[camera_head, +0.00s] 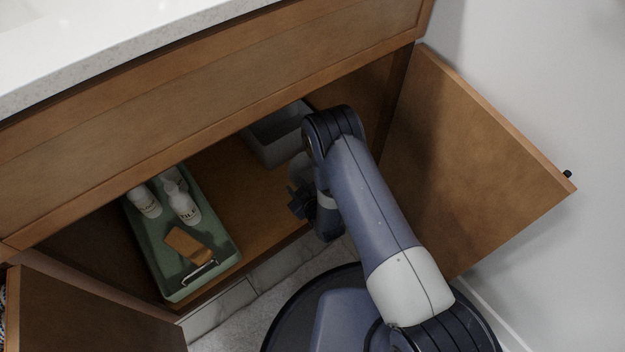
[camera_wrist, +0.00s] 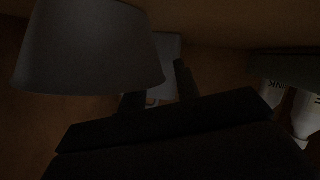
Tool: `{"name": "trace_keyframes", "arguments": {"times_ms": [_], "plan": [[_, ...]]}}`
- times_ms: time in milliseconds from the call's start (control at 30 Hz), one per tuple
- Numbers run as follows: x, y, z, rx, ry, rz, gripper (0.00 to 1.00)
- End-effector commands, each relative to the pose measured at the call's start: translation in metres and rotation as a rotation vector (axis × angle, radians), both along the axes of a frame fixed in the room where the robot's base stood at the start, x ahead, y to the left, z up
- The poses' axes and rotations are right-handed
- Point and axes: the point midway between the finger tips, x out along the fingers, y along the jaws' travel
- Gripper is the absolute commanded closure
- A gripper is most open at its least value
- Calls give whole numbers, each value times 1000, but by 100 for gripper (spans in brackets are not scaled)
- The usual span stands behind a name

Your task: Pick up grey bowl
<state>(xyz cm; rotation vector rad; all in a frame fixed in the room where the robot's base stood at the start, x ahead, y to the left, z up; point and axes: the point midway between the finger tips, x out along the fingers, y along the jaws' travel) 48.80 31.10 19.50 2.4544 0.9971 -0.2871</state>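A grey bowl (camera_wrist: 90,48) fills the upper left of the wrist view, dark and close to the camera, with its wide rim towards the bottom of that picture. In the head view a rounded grey shape beside my wrist (camera_head: 299,164) seems to be this bowl, mostly hidden by my arm. My gripper (camera_head: 301,200) is low at the cabinet's front opening. In the wrist view its dark fingers (camera_wrist: 158,92) stand apart, with a gap between them. The near finger is beside the bowl's rim; I cannot tell whether they touch.
A grey bin (camera_head: 277,137) stands at the cabinet's back. A green tray (camera_head: 222,240) on the left holds white bottles (camera_head: 183,205) and a wooden brush (camera_head: 187,245). An open door (camera_head: 470,150) stands to the right, another (camera_head: 85,315) to the left. Bare cabinet floor (camera_head: 235,185) lies between tray and bin.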

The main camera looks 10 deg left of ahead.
Motion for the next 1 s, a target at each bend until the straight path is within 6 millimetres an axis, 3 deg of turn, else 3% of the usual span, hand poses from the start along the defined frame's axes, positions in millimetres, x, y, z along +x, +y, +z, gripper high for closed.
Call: {"name": "trace_keyframes", "arguments": {"times_ms": [300,667,1000], "plan": [[5,4,-1,0,0,0,69],[5,4,-2,0,0,0,99],[5,4,-2,-1,1,0,100]]}}
